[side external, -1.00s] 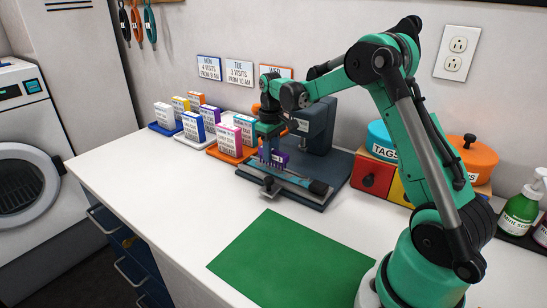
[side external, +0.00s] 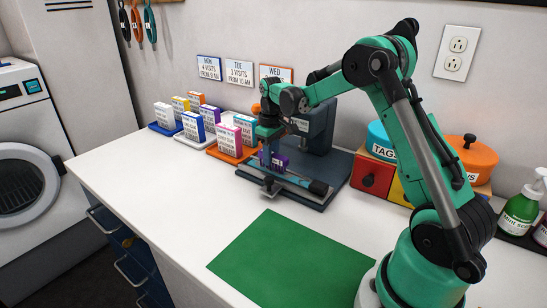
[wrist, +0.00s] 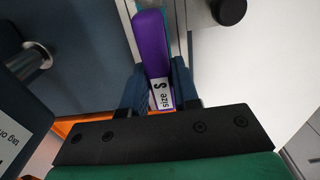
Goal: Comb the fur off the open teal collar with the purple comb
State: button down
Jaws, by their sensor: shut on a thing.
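My gripper (side external: 267,151) is shut on the purple comb (side external: 279,158) above the dark blue fixture on the counter. In the wrist view, the comb (wrist: 151,45) lies between my two fingers (wrist: 160,85) and carries a white label reading "size S". The open teal collar (side external: 292,178) is a thin strip lying along the fixture's rail, under and beside the comb. My gripper and the comb hide part of it. I cannot tell whether the comb's teeth touch the collar, and fur on it is too small to make out.
The fixture's base (side external: 333,187) has an upright block behind my gripper. An orange tray (side external: 229,155) with boxes stands close to its left. A red drawer (side external: 371,178) is to the right. A green mat (side external: 290,256) lies in the clear front area.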

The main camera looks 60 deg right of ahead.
jog(key=shift+f, duration=0.25)
